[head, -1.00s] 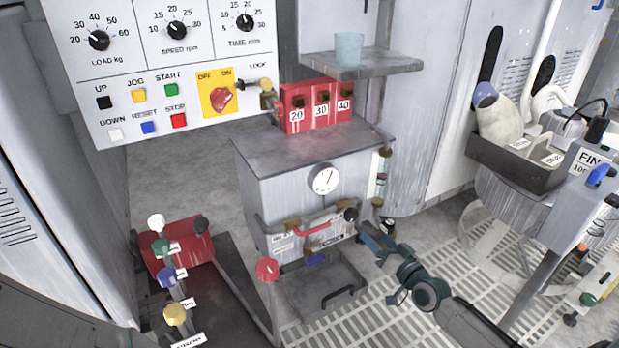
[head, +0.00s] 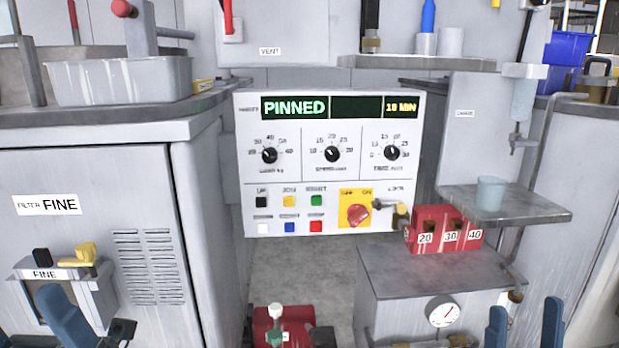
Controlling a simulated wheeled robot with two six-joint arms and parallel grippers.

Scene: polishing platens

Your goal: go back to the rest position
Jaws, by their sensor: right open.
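My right gripper (head: 524,318) is at the bottom right of the head view. Its two blue fingers point up and stand apart with nothing between them, in front of the grey cabinet (head: 385,287) with the round gauge (head: 443,312). My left gripper (head: 68,318) shows only in part at the bottom left, as a blue finger in front of the yellow-handled FINE filter unit (head: 92,285). Its jaw opening cannot be made out. The rest of both arms is below the picture.
A white control panel (head: 340,215) reading PINNED stands in the middle. Red blocks marked 20, 30 and 40 (head: 450,215) sit on the cabinet. A shelf (head: 540,205) with a pale cup (head: 491,192) juts out at right.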

